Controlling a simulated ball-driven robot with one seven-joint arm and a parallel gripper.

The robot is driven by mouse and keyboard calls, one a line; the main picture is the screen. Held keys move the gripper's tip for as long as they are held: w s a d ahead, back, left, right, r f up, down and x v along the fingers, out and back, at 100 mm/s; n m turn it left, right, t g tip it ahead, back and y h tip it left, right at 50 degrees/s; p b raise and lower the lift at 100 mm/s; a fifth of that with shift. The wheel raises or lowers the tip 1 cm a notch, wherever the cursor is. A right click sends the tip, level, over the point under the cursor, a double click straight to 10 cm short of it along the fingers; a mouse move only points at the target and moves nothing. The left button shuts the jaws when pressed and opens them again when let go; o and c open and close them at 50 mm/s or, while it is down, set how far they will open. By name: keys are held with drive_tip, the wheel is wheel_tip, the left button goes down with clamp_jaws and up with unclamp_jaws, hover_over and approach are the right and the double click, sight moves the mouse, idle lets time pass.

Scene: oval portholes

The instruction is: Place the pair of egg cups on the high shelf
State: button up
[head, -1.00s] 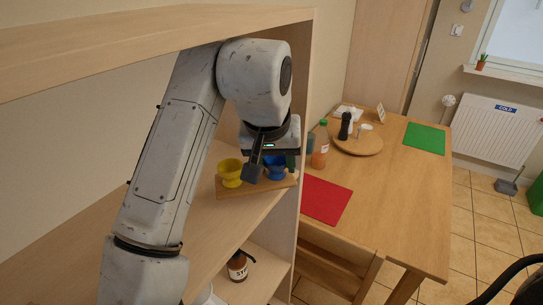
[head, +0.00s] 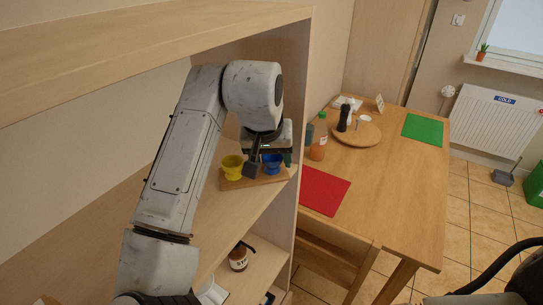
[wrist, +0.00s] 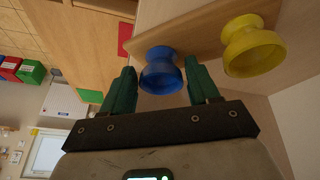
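The blue egg cup (head: 273,161) and the yellow egg cup (head: 232,168) stand upright side by side on a small wooden board (head: 242,184). The board lies on a shelf of the wooden unit, near its right end panel. My gripper (head: 269,166) is down at the blue cup, with one finger between the two cups. In the wrist view, the green fingers (wrist: 160,68) are spread on either side of the blue cup (wrist: 160,73), with narrow gaps apparent. The yellow cup (wrist: 253,46) is outside the fingers, to the right.
An upper shelf board (head: 150,48) runs above my arm, and an end panel (head: 290,80) stands close right of the gripper. Beyond are a table (head: 385,190) with a red mat (head: 324,191) and a chair (head: 335,262).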

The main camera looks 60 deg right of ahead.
drive_tip(key=shift+o, duration=1.1)
drive_tip(key=shift+r, duration=0.1)
drive_tip(key=shift+a+r, duration=0.15)
drive_tip(key=shift+r, duration=0.1)
drive_tip(key=shift+b+v, duration=0.85)
drive_tip(key=shift+v, duration=0.35)
drive_tip(key=s+a+b, duration=0.2)
drive_tip(key=s+a, duration=0.1)
drive_tip(key=a, duration=0.8)
drive_tip(key=shift+s+a+b, duration=0.2)
drive_tip(key=shift+s+b, duration=0.15)
